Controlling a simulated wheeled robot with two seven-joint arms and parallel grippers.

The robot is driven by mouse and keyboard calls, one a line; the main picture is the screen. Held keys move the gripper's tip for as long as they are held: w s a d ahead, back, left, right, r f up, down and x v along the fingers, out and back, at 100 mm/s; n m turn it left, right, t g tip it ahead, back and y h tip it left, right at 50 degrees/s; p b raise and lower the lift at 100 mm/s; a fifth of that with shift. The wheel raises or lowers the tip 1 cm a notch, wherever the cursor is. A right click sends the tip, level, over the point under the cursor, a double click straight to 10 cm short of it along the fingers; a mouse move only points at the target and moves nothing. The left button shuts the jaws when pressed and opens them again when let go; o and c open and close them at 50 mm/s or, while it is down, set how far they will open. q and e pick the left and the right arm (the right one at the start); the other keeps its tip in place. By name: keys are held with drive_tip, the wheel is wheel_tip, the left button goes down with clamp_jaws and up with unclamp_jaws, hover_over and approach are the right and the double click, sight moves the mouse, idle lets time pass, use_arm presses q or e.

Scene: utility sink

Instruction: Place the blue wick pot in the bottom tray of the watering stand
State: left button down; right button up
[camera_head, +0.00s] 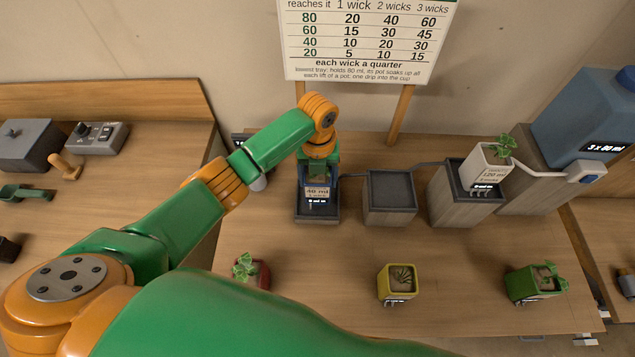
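The blue wick pot (317,208) is at the lowest, leftmost tray (301,217) of the watering stand, with a "40 ml" label facing me. It looks upright. My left gripper (319,178) points straight down over the pot from above. Its fingers are hidden behind the wrist and label, so I cannot tell whether they grip the pot. The pot's contact with the tray floor is also hard to see. The middle tray (390,213) is empty. A white pot (488,168) with a plant stands on the higher tray (455,205). My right gripper is out of view.
A red pot (263,274), a yellow pot (397,285) and a green pot (528,285) stand along the table's front. A blue tank (585,115) is at the back right. A chart board (368,40) stands behind. The table between stand and front pots is clear.

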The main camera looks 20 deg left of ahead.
use_arm(q)
drive_tip(key=shift+s+f, duration=0.1)
drive_tip(key=shift+f, duration=0.95)
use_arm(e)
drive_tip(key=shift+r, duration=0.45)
use_arm(q)
drive_tip(key=shift+f, duration=0.15)
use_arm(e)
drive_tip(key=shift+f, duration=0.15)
use_arm(q)
unclamp_jaws()
wheel_tip(320, 180, up, 11)
drive_tip(key=shift+r+b, duration=0.1)
drive_tip(key=shift+b, duration=0.75)
drive_tip(key=shift+r, duration=0.6)
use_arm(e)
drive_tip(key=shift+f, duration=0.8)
